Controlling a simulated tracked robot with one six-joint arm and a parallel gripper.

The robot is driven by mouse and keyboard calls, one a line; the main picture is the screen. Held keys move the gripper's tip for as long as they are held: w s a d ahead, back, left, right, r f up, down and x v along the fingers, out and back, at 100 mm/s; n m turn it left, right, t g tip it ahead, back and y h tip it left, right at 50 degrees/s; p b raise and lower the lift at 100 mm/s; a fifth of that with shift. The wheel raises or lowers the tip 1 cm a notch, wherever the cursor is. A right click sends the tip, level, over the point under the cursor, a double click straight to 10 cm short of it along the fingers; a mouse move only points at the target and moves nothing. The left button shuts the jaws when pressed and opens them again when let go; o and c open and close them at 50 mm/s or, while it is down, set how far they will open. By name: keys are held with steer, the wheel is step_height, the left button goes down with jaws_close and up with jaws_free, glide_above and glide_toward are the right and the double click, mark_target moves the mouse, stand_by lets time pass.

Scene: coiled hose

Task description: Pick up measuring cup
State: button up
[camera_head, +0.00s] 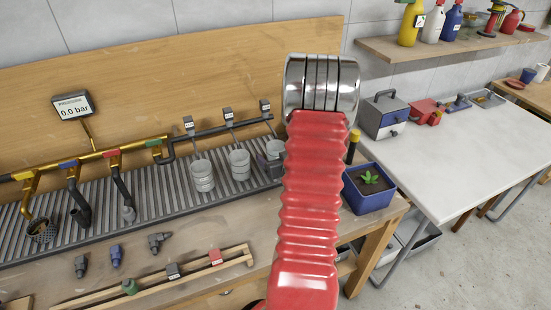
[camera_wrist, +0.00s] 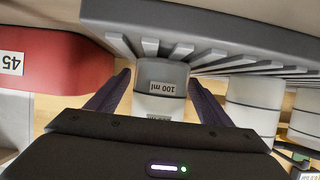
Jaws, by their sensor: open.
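A grey-white measuring cup (camera_wrist: 160,78) labelled "100 ml" is in the middle of the wrist view. My gripper (camera_wrist: 159,86) is open, with one dark finger to each side of this cup. I cannot tell whether either finger touches it. In the head view the same cup (camera_head: 275,148) appears as the rightmost of a row of cups, partly covered by a dark part of my gripper. My red arm with its chrome joint hides what lies to the right of it. The other cups, a middle one (camera_head: 239,165) and a left one (camera_head: 202,176), stand on the ribbed tray.
The ribbed grey drain tray (camera_head: 150,205) runs along the workbench under pipes and taps. A blue planter (camera_head: 368,190) stands right of my arm. In the wrist view a red surface labelled "45" (camera_wrist: 60,62) lies left of the cup, and neighbouring cups (camera_wrist: 253,103) stand to its right.

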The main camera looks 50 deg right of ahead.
steer(key=shift+x, duration=1)
steer(key=c, duration=1.2)
